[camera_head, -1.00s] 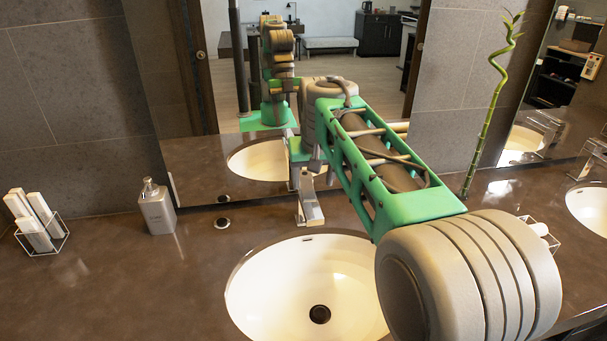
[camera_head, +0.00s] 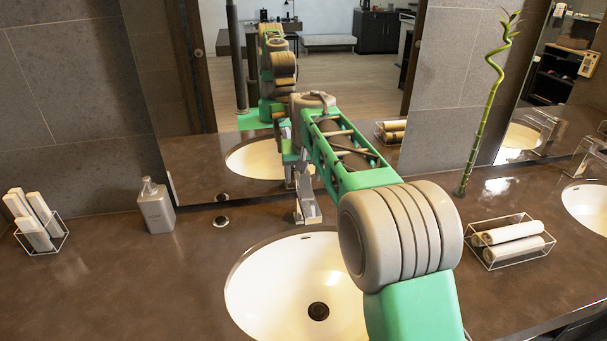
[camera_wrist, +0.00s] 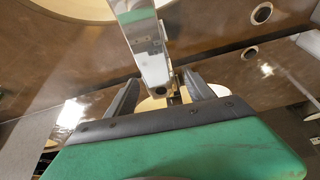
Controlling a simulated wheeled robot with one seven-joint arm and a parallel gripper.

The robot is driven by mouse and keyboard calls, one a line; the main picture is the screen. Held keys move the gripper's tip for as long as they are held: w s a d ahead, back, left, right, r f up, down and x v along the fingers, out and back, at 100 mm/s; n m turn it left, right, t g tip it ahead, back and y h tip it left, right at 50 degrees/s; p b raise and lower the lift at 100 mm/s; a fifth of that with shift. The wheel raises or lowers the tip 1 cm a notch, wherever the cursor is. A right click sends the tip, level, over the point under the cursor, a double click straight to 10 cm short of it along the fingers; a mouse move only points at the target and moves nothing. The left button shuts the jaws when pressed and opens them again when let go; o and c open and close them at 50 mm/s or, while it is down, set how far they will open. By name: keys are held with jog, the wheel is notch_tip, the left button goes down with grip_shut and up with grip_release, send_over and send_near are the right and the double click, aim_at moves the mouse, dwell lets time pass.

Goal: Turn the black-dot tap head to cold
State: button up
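A chrome tap (camera_head: 308,207) stands behind the near white basin in the head view. In the wrist view its bright metal body (camera_wrist: 150,60) comes down from the top between my fingers, with small dark marks on its face. I cannot tell whether one of these is the black dot. My gripper (camera_wrist: 160,78) has its two dark fingers apart, one on each side of the tap's lower end in the picture. Whether they touch it is unclear. In the head view the gripper is mostly hidden by my arm, close to the tap and the mirror.
The near basin (camera_head: 270,285) lies below my arm. A soap bottle (camera_head: 156,208) and a wire holder with rolls (camera_head: 40,225) stand left. A wire tray of rolled towels (camera_head: 510,243) and a bamboo stem (camera_head: 485,110) stand right. A mirror (camera_head: 330,75) rises behind the tap.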

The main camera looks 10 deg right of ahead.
grip_shut()
dwell(0.5)
